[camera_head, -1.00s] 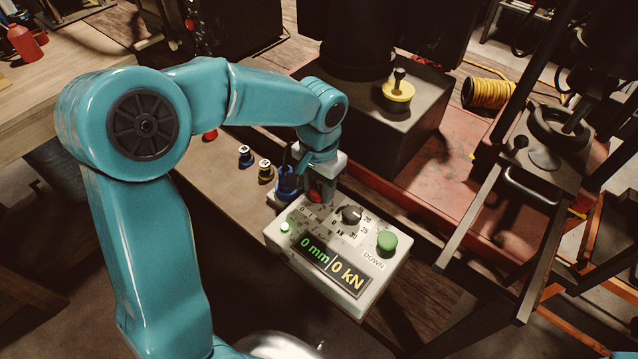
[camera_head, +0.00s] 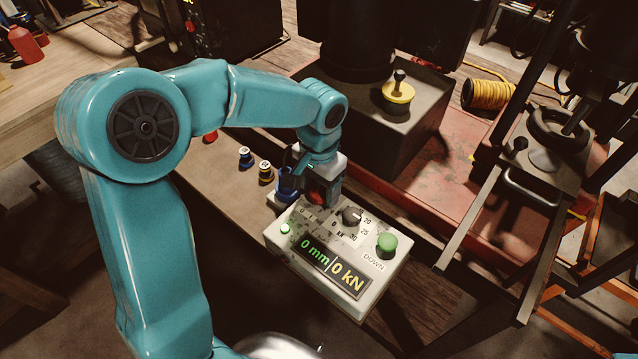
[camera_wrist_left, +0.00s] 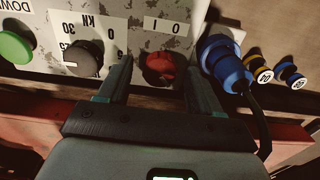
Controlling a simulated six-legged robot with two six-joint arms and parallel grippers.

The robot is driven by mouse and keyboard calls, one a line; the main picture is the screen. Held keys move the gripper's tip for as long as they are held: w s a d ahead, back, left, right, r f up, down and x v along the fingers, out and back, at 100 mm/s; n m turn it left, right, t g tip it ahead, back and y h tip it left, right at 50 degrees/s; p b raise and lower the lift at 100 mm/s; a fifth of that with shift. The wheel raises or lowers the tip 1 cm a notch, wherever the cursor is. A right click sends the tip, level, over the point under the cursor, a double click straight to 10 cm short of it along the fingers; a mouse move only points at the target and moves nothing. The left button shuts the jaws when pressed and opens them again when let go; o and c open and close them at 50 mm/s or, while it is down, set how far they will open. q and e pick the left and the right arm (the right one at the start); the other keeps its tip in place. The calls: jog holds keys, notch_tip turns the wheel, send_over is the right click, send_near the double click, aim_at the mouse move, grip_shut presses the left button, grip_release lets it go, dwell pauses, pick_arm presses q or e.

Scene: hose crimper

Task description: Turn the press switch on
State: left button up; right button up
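The press control box (camera_head: 335,262) is pale and worn, with a display reading 0 mm and 0 kN. Its red rotary switch (camera_wrist_left: 160,68) sits by a label marked I and 0. My left gripper (camera_wrist_left: 161,77) is open, with one finger on each side of the red switch and a small gap at both sides. In the head view the left gripper (camera_head: 319,198) points down over the box's far edge and mostly hides the switch. My right gripper is out of view.
A black knob (camera_head: 351,215) and a green DOWN button (camera_head: 387,243) sit beside the switch. A blue plug (camera_wrist_left: 224,62) with a cable is close to one finger. Small dies (camera_head: 246,157) stand on the bench behind. The dark press base (camera_head: 385,125) is further back.

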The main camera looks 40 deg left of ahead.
aim_at(318, 192)
pick_arm(q)
notch_tip(318, 192, up, 16)
jog(key=shift+r+p, duration=0.15)
jog(key=shift+p, duration=0.15)
jog(key=shift+s, duration=0.15)
dwell(0.5)
